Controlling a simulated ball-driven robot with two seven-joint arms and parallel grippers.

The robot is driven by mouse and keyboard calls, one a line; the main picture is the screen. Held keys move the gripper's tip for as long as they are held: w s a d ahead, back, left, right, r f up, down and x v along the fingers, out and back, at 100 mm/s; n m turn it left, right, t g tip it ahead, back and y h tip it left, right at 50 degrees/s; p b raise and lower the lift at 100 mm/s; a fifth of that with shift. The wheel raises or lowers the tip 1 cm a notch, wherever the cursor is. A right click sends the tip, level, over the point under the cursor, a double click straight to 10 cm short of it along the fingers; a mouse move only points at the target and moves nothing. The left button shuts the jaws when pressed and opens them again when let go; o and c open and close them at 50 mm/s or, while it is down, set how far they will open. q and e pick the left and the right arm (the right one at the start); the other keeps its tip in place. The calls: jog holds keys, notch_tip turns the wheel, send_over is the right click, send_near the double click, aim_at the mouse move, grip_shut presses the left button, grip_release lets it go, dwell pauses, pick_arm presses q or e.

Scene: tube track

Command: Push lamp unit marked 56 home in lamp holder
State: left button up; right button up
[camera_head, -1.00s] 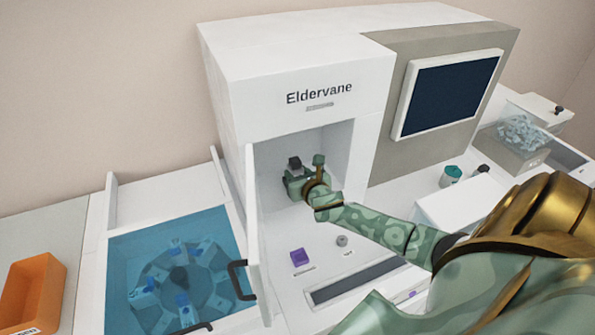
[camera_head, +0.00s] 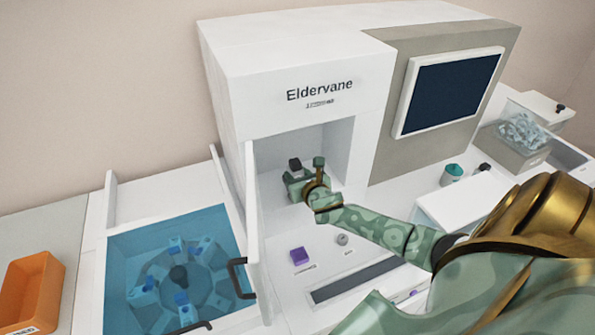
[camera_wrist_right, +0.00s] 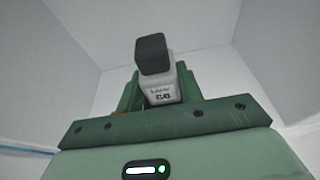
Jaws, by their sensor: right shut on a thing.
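My right gripper (camera_head: 301,184) reaches into the open chamber of the white Eldervane machine (camera_head: 290,60). It is shut on a lamp unit with a black top (camera_head: 294,164). In the right wrist view the lamp unit (camera_wrist_right: 158,92) stands between the two green fingers of my right gripper (camera_wrist_right: 157,88). Its pale body carries the word LAMP and a two-digit number, too blurred to read surely; it looks like 60. The lamp holder is hidden behind the gripper and lamp unit, so I cannot tell how the unit sits in it. My left gripper is not in view.
The chamber's open door (camera_head: 259,235) stands left of my right arm. A blue-covered carousel (camera_head: 180,275) and an orange bin (camera_head: 32,285) lie to the left. A screen (camera_head: 450,90) is at right.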

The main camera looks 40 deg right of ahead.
jog(key=shift+f, duration=0.35)
dwell(0.6)
jog(key=o, duration=1.2)
jog(key=shift+s, duration=0.1)
jog(key=p+v, duration=0.1)
jog(key=v, duration=1.5)
jog(key=shift+s+p, duration=0.15)
jog(key=shift+p, duration=0.2)
